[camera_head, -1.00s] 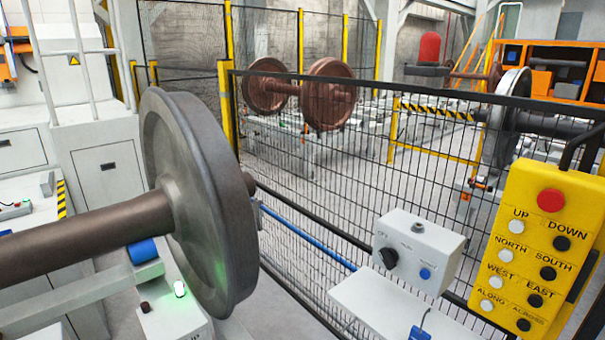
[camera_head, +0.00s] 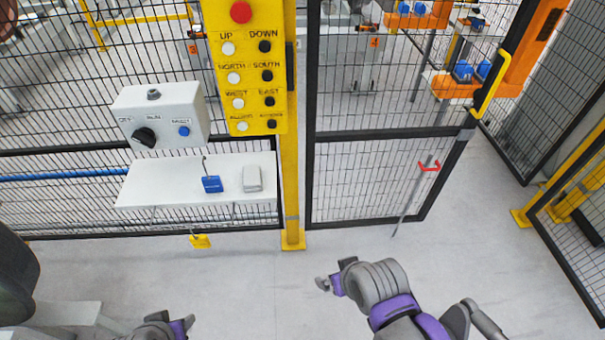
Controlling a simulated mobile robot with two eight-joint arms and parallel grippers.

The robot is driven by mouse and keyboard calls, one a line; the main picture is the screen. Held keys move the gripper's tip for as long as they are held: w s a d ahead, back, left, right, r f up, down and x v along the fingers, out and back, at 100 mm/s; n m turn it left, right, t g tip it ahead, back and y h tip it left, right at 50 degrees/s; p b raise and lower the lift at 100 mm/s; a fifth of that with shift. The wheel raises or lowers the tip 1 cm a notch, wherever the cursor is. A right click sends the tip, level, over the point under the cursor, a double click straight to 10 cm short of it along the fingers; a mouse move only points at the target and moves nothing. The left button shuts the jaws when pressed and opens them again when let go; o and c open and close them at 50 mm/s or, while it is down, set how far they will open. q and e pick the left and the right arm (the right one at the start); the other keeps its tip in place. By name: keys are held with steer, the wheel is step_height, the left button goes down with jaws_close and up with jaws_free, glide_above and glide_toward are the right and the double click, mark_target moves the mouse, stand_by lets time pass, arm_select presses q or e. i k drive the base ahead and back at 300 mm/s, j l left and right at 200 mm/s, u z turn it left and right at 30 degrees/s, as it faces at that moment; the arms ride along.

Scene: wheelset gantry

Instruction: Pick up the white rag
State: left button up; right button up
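A small whitish folded block, which looks like the white rag (camera_head: 252,178), lies on the right part of a white shelf (camera_head: 146,185) fixed to the mesh fence. My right gripper (camera_head: 325,284) is in front of the fence, below and to the right of the shelf, well apart from the rag. My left gripper (camera_head: 186,324) is low at the bottom edge, also apart from the shelf. Both grippers are small and turned so that I cannot tell whether their fingers are open. I see nothing held in either.
A blue item (camera_head: 212,184) with a cord lies beside the rag. A yellow button pendant (camera_head: 243,70) hangs at the yellow post (camera_head: 291,190). A mesh gate (camera_head: 370,180) is to the right. The floor in front is clear.

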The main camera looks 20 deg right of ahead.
mark_target(252, 176)
steer(key=z, duration=1.35)
steer(key=u, duration=1.2)
steer(key=i+l+z, duration=0.1)
steer(key=i, duration=0.4)
steer(key=i+l+z, duration=0.1)
steer(key=i, duration=0.35)
